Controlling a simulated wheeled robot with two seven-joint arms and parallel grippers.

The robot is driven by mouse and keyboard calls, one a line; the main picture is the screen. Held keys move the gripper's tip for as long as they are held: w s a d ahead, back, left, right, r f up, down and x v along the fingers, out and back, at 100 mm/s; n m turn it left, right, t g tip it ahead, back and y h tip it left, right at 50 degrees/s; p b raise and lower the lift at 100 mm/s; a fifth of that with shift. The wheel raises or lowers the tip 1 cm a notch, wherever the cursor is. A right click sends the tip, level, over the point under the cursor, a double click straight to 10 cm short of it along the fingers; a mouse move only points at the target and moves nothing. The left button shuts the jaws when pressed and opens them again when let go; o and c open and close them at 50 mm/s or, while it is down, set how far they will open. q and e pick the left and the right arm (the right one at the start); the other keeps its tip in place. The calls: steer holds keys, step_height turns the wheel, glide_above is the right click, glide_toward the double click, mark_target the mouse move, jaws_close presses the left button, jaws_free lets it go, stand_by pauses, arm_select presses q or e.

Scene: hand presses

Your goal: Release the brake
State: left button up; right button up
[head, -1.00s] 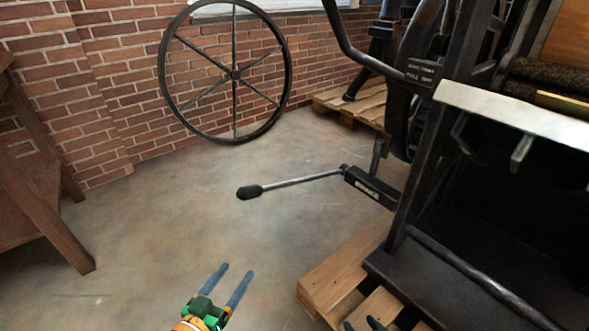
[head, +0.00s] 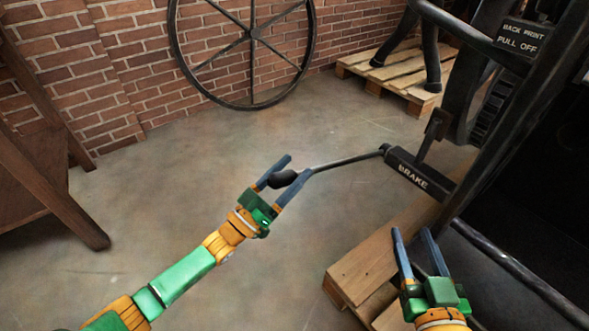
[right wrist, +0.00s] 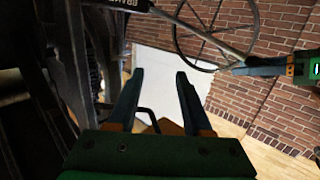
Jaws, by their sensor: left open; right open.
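The brake is a black block marked BRAKE (head: 418,174) on the press, with a thin metal lever rod (head: 345,163) running left to a black knob (head: 283,179). My left gripper (head: 281,176) is open, with its blue fingers on either side of the knob; I cannot tell whether they touch it. My right gripper (head: 413,239) is open and empty, below the brake block and near the pallet. In the right wrist view its two fingers (right wrist: 158,95) stand apart with nothing between them. The lever rod (right wrist: 200,32) and part of my left gripper also show there.
The black press frame (head: 515,125) fills the right side. A wooden pallet (head: 365,260) lies under it, and another pallet (head: 400,78) is at the back. A spoked wheel (head: 252,105) leans by the brick wall. A wooden stand (head: 50,190) is at left. Floor between is clear.

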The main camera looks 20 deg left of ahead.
arm_select(q)
steer(key=shift+w+d+r, duration=0.2)
steer(key=shift+w+d, duration=0.05)
steer(key=shift+w, duration=0.15)
jaws_close()
arm_select(e)
steer(key=shift+a+r+t, duration=0.1)
steer(key=shift+r+t, duration=0.3)
steer(key=shift+r, duration=0.35)
stand_by(0.5)
